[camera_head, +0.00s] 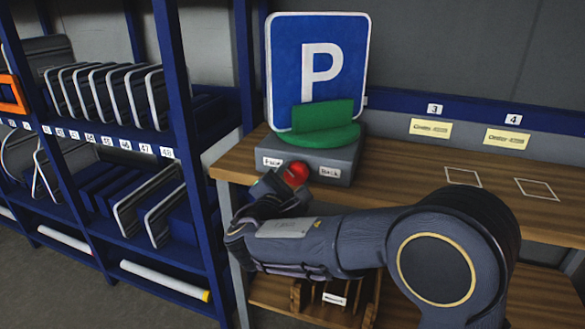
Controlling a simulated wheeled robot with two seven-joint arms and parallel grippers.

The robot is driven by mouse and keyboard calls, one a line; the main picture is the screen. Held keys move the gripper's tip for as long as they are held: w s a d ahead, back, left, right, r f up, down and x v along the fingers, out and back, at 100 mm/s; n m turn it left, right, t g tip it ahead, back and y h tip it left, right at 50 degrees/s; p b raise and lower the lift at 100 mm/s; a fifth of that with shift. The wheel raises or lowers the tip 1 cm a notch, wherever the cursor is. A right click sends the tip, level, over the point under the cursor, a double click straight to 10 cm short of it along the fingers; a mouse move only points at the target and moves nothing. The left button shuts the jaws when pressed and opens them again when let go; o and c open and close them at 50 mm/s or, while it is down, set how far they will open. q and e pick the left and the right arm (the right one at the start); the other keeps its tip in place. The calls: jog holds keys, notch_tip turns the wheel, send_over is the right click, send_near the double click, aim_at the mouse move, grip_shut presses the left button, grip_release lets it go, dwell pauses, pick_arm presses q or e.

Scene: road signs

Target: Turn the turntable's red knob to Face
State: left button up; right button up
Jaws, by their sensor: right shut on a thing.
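The turntable has a grey base (342,160) on the wooden workbench and a green round plate (318,136) with an upright green holder. A blue parking sign (318,68) with a white P stands upright in the holder, its front toward me. The red knob (295,173) is on the base's front, between the labels "Face" (272,162) and "Back" (330,172). My right gripper (285,182) is at the knob and shut on it. The knob's pointer direction is hidden by the gripper. My left gripper is not in view.
A blue shelf rack (172,90) with several numbered slots and sign plates stands at the left. The workbench (405,185) has two white outlined squares and yellow cards under markers 3 and 4 at the right. A wooden rack (322,302) sits below.

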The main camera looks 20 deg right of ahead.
jog(key=n+p, duration=0.6)
jog(key=shift+r, duration=0.15)
jog(key=shift+f+n+p, duration=0.2)
jog(key=shift+n+p, duration=1.1)
jog(key=o, duration=1)
jog(key=v, duration=0.7)
jog(key=shift+s+a, duration=0.25)
jog(key=shift+s, duration=0.1)
